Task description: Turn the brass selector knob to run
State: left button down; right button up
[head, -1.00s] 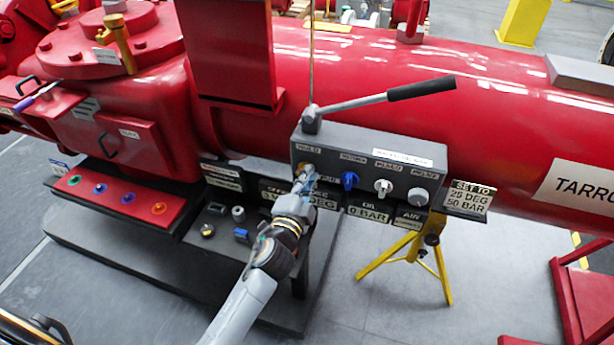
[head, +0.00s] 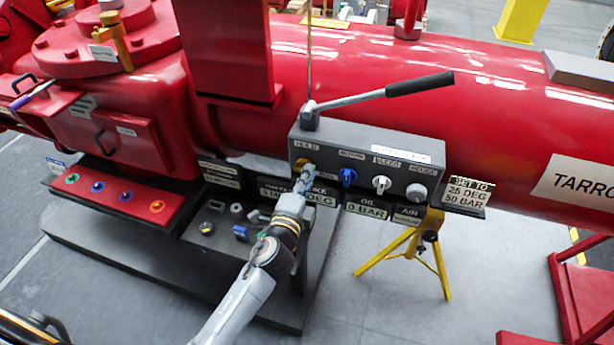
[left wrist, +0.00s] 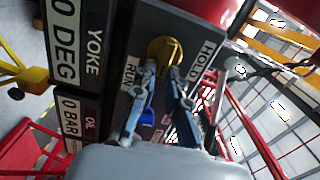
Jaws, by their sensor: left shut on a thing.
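The brass selector knob (head: 301,163) is at the left end of the grey control box's front face, under the HOLD label. In the left wrist view the round brass knob (left wrist: 165,51) sits between the RUN label (left wrist: 131,75) and the HOLD label (left wrist: 201,61). My left gripper (head: 309,172) reaches up to it from below, and its fingers (left wrist: 164,72) are closed on the knob. The fingers hide part of the knob, and I cannot tell which label it points to. My right gripper is not in view.
The grey box (head: 432,152) also carries a blue knob (head: 347,177), a white knob (head: 382,184) and a grey round knob (head: 416,191). A black-handled lever (head: 420,86) stands on top. A dark bench with small parts lies below left; a yellow stand (head: 436,262) is below right.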

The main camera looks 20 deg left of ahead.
pick_arm(q)
jog(key=c, duration=1.4)
grip_release()
jog(key=shift+o, duration=0.2)
jog(key=s, duration=1.2)
jog(key=shift+a, duration=0.2)
jog(key=s+f+n+g, duration=0.2)
jog(key=s+f+g, duration=0.15)
jog(key=f, duration=0.85)
jog(key=s+f+n+g, duration=0.3)
jog(key=s+f, duration=0.1)
jog(key=f, duration=0.8)
jog(key=s+f+n+g, duration=0.2)
jog(key=s+f+g, duration=0.15)
jog(key=f, duration=0.85)
jog(key=s+a+f+n+g, duration=0.3)
jog(key=s+f, duration=0.5)
jog(key=s, duration=0.5)
jog(key=s+a+f+n+g, duration=0.4)
jog(key=s+f, duration=0.5)
jog(key=s, duration=0.5)
jog(key=shift+a+f+n+y, duration=0.15)
jog(key=shift+a+n+y, duration=0.15)
jog(key=shift+a+n, duration=0.35)
